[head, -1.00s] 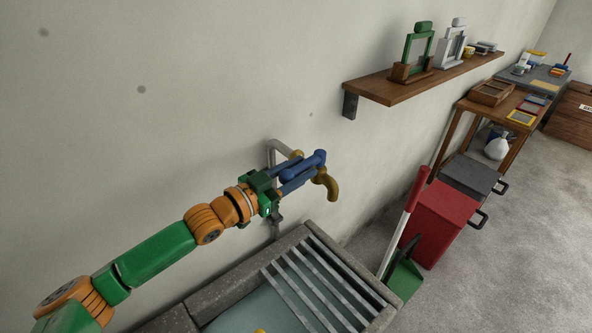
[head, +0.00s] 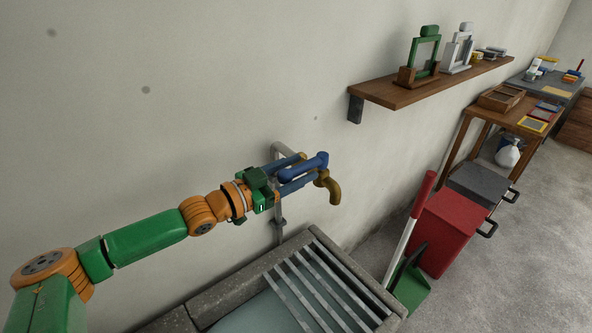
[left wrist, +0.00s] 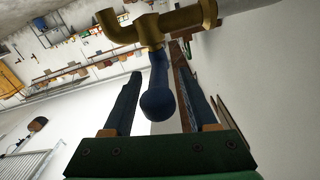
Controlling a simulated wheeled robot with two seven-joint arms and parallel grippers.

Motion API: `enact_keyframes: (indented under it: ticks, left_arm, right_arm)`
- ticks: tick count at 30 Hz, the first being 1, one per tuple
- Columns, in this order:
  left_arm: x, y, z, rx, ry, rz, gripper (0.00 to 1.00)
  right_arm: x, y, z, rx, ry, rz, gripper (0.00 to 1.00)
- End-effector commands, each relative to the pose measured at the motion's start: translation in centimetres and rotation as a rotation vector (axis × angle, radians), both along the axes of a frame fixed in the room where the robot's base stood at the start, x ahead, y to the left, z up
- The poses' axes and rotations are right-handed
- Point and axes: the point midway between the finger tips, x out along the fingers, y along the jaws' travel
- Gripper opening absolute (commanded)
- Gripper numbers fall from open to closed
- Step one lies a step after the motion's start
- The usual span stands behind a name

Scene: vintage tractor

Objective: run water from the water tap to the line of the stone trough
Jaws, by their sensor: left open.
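The brass water tap (head: 329,187) stands out from the wall above the stone trough (head: 205,301), with its spout bent down. No stream shows below the spout. The tap's blue lever (left wrist: 158,92) points back toward my left gripper. My left gripper (head: 303,172) is open, and in the left wrist view (left wrist: 164,85) its two blue fingers stand on either side of the lever, with gaps showing. The trough holds pale bluish water (head: 255,314) under a slatted metal rack (head: 318,290). I do not see the fill line. My right gripper is out of view.
A grey pipe (head: 280,233) runs down the wall behind the tap. A red bin (head: 440,235), a dark bin (head: 478,184) and a red-and-white handled tool with a green pan (head: 410,287) stand right of the trough. A wooden shelf (head: 400,93) hangs above.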

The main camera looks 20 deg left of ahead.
Motion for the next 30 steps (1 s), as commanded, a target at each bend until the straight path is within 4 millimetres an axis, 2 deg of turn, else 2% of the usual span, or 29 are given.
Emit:
enact_keyframes:
  ticks: [4, 15, 21, 30]
  left_arm:
    - [-1.0, 0.7, -0.5, 0.0, 0.003, 0.003, 0.58]
    - [-5.1, 3.5, -0.8, 0.002, 0.005, 0.006, 0.58]
    - [-5.9, 3.7, -0.4, 0.002, 0.002, 0.002, 0.58]
    - [-6.0, 3.6, 0.0, 0.0, 0.0, 0.0, 0.58]
  right_arm:
    - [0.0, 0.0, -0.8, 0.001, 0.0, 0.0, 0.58]
    - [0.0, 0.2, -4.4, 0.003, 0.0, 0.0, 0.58]
    - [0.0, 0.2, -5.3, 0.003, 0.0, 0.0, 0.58]
    - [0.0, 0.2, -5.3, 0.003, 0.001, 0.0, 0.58]
